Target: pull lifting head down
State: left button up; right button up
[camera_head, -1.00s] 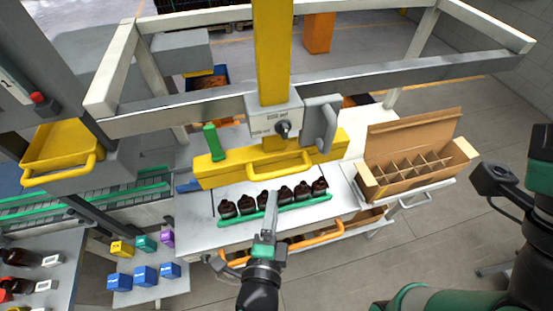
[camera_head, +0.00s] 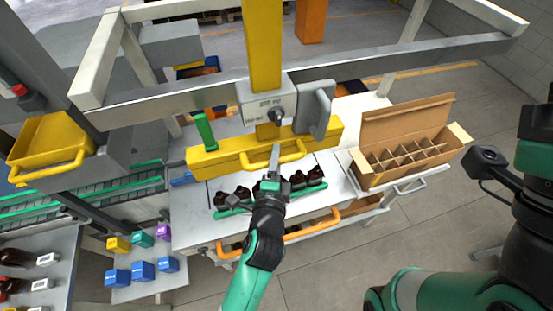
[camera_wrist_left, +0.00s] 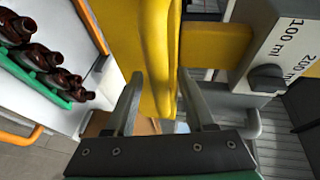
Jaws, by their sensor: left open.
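The yellow lifting head (camera_head: 215,158) is a long horizontal bar below a yellow column, above a row of amber bottles (camera_head: 242,193). A yellow curved handle (camera_head: 293,154) sticks out from its front. My left gripper (camera_head: 275,158) is at this handle, coming from below. In the left wrist view my left gripper (camera_wrist_left: 160,75) is open, with a yellow part of the head (camera_wrist_left: 159,45) between its two fingers. I cannot tell whether the fingers touch it. My right arm shows at the right edge, but no right fingers can be made out.
A grey dial block (camera_head: 268,103) marked in ml sits on the column. An open cardboard box (camera_head: 405,180) with dividers stands to the right. An orange handle (camera_head: 315,226) runs along the bench front. Blue, yellow and other small boxes (camera_head: 143,271) stand at lower left.

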pick_arm(q)
grip_shut()
dwell(1.4)
